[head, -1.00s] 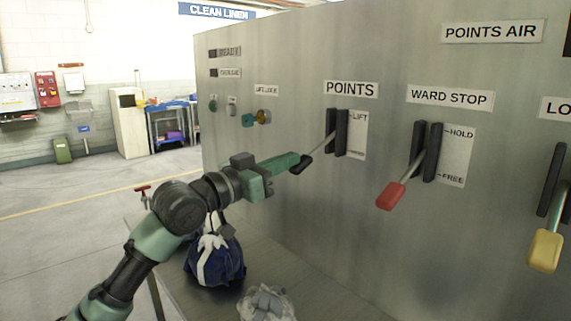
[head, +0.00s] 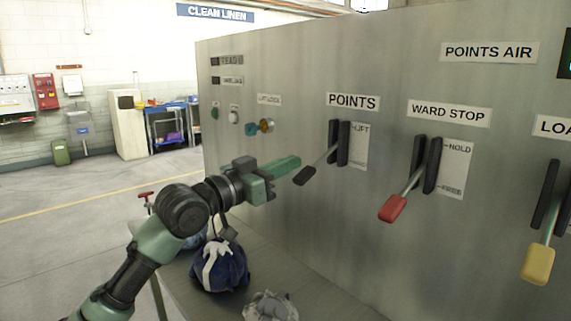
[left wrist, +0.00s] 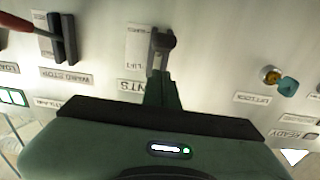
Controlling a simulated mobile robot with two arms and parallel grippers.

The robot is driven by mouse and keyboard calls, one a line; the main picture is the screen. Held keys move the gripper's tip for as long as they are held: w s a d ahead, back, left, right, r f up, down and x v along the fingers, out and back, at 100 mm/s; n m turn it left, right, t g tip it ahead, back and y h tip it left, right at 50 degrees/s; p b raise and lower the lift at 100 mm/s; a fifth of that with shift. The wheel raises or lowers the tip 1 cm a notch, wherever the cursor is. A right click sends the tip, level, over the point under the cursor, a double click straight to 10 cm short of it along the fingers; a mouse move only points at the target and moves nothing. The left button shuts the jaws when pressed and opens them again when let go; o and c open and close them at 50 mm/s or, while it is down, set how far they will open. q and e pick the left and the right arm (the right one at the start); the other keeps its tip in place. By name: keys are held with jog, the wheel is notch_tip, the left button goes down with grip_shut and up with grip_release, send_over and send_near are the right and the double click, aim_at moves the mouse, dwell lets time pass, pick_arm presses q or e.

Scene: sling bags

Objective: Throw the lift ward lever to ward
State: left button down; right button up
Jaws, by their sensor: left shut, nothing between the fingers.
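The lift/ward lever has a black handle (head: 305,176) and a thin shaft. It comes out of a black two-rail slot below the POINTS sign (head: 352,102). Its plate reads LIFT at the top; the lower word is too blurred to read. The handle points out and down from the panel. My left gripper (head: 294,161) is shut and empty, just above and left of the handle; I cannot tell whether they touch. In the left wrist view the green fingers (left wrist: 162,92) point at the dark handle (left wrist: 163,41). My right gripper is not in view.
To the right are a red-handled WARD STOP lever (head: 393,208) and a yellow-handled lever (head: 538,264). A key (head: 252,128) sits in a lock at left. A blue bag (head: 219,268) and a grey bag (head: 270,306) are below on the grey surface.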

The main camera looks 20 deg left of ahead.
pick_arm(q)
jog(key=r+b+v, duration=0.1)
jog(key=b+v, duration=0.3)
jog(key=v, duration=0.6)
jog(key=shift+s+f, duration=0.2)
jog(key=shift+s, duration=0.1)
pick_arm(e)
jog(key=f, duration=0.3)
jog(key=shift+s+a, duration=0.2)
pick_arm(q)
jog(key=shift+a, duration=0.1)
